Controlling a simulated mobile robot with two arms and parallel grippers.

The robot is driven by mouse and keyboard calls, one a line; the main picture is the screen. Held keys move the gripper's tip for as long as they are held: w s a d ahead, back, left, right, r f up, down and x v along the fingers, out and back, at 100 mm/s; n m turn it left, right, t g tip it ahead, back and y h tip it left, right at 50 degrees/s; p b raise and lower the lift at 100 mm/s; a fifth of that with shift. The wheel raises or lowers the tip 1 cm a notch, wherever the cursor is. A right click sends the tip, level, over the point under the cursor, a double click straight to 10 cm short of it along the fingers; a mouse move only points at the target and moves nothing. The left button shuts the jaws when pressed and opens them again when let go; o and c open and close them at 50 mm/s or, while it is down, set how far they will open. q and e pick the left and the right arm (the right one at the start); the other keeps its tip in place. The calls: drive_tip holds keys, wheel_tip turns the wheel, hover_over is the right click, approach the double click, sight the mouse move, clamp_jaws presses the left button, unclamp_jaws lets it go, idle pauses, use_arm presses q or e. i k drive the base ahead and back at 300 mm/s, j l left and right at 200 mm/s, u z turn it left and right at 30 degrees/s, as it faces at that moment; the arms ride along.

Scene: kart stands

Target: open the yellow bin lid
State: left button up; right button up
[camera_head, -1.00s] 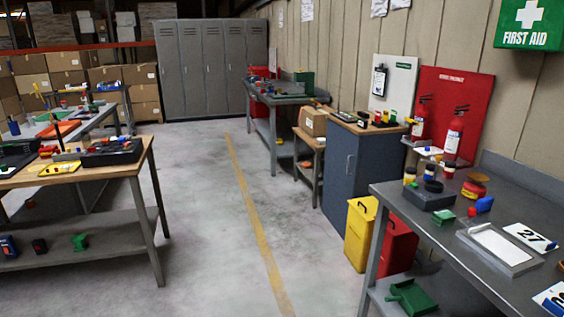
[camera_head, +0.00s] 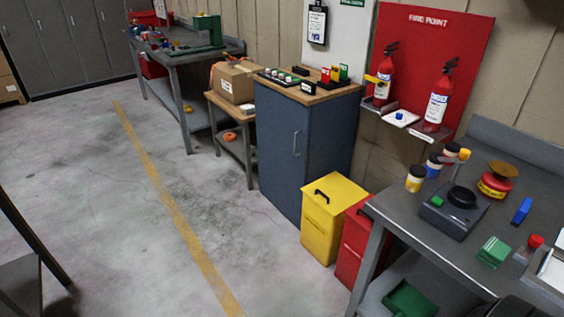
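The yellow bin (camera_head: 322,232) stands on the floor right of centre, between the blue cabinet and the red bin. Its yellow lid (camera_head: 335,194) lies shut on top, with a black handle (camera_head: 321,196) toward the left side. The front and top of the bin show clearly; its right side is partly hidden by the red bin. Neither of my grippers is in view.
A red bin (camera_head: 357,245) stands close on the right, beside the grey metal workbench (camera_head: 399,231). A blue cabinet (camera_head: 284,155) stands behind the yellow bin. The floor (camera_head: 240,235) in front and to the left is clear, with a yellow line (camera_head: 165,195).

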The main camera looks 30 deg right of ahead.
sight(335, 193)
drive_tip(key=i+z, duration=0.4)
drive_tip(key=i+j+z, duration=0.2)
drive_tip(key=i+z, duration=0.25)
drive_tip(key=i, duration=0.15)
drive_tip(key=i+j+z, duration=0.4)
drive_tip(key=i, duration=0.1)
